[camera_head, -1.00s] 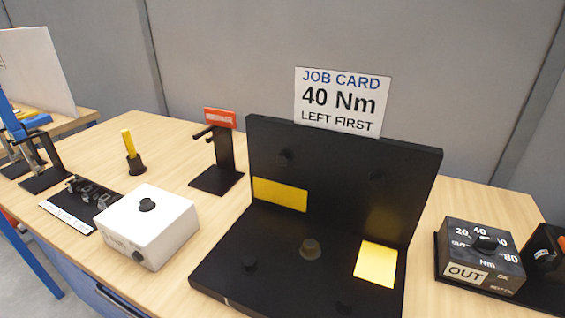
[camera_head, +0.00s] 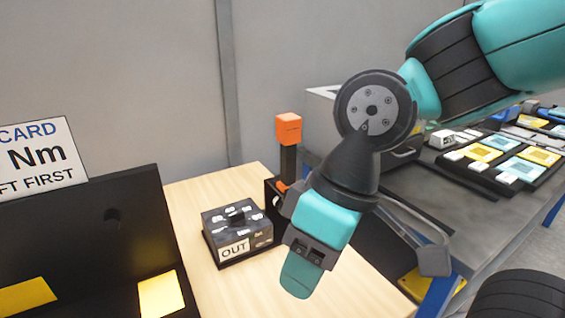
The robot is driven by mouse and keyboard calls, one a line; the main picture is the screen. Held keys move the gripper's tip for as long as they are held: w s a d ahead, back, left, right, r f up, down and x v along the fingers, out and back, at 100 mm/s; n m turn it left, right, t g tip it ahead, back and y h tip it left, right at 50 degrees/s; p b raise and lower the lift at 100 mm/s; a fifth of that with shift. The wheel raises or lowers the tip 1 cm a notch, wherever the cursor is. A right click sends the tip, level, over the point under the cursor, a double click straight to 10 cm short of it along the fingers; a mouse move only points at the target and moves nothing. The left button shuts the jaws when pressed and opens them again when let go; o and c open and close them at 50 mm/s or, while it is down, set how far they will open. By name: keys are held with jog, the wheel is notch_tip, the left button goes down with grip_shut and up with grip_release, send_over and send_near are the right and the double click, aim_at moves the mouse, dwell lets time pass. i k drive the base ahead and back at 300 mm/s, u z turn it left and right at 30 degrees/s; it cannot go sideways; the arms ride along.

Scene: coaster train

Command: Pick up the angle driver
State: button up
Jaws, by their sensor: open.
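I cannot tell whether the gripper touches the tool.
A black fixture (camera_head: 100,225) with yellow patches and a job card (camera_head: 40,155) is at the left. A grey bench (camera_head: 470,195) with trays of parts is at the right. Bare wood (camera_head: 215,292) lies in front.

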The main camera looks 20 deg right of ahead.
aim_at(288, 125)
jog(key=z, duration=0.05)
jog(key=k, duration=0.5)
jog(key=u, duration=1.85)
jog(key=k, duration=1)
jog(key=z, duration=1.05)
jog(key=i, duration=0.85)
jog(key=z, duration=0.05)
